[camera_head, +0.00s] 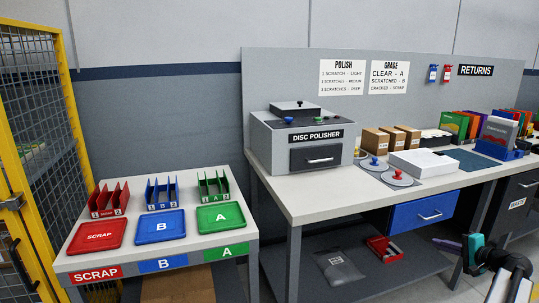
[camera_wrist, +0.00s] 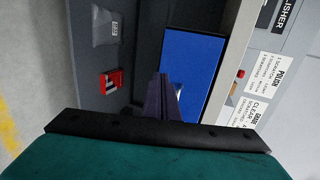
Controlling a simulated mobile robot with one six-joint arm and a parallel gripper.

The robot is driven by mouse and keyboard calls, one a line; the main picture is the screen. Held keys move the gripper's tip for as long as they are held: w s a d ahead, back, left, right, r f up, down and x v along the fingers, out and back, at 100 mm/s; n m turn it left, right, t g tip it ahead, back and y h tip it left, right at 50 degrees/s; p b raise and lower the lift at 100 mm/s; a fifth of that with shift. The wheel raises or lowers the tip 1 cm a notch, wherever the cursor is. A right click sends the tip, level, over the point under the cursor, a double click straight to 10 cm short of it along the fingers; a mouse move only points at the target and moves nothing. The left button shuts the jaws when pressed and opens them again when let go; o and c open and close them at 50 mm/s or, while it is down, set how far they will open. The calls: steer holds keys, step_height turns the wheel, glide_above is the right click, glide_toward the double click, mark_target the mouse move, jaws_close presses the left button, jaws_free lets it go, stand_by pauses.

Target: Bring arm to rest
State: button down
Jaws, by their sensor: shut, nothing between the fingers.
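My gripper (camera_head: 438,242) is at the lower right of the head view, with dark purple fingers and a teal body. It points left, in front of the workbench and below the level of its top. In the wrist view the fingers (camera_wrist: 163,92) are together and hold nothing. Behind them in that view are the blue drawer front (camera_wrist: 195,65) and the grey lower shelf. My arm bends down out of the picture at the lower right corner.
The workbench (camera_head: 300,208) carries a disc polisher (camera_head: 300,140), boxes and polishing pads. A sorting table (camera_head: 190,244) with red, blue and green trays stands left, beside a yellow mesh fence (camera_head: 65,100).

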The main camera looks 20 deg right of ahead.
steer(key=w+a+f+n+g+y, duration=0.2)
steer(key=w+a+f+n+g, duration=0.15)
steer(key=a+f, duration=1.1)
steer(key=w+a+f+n+g+y, duration=0.2)
steer(key=w+a+f+g, duration=0.2)
steer(key=a+f, duration=1.1)
steer(key=s+a+f+n+g, duration=0.2)
steer(key=s+a+f, duration=0.15)
steer(key=a, duration=0.65)
steer(key=s+a+f+n+g, duration=0.1)
steer(key=s+a+f+g, duration=0.3)
steer(key=a, duration=0.6)
steer(key=s+a+f+n+g+h, duration=0.25)
steer(key=s+a+f, duration=0.2)
steer(key=s, duration=0.25)
steer(key=s+a+f+n+g+h, duration=0.1)
steer(key=s+a+f+n, duration=0.2)
steer(key=s+a, duration=0.35)
steer(key=s+a+f+n+g+h, duration=0.1)
steer(key=s+a+f+n+h, duration=0.2)
steer(key=s, duration=0.6)
step_height(320, 180, up, 13)
steer(key=s+g+y+p, duration=0.1)
steer(key=s+p, duration=0.1)
steer(key=p, duration=1.1)
steer(key=shift+a, duration=0.25)
steer(key=shift+y, duration=0.25)
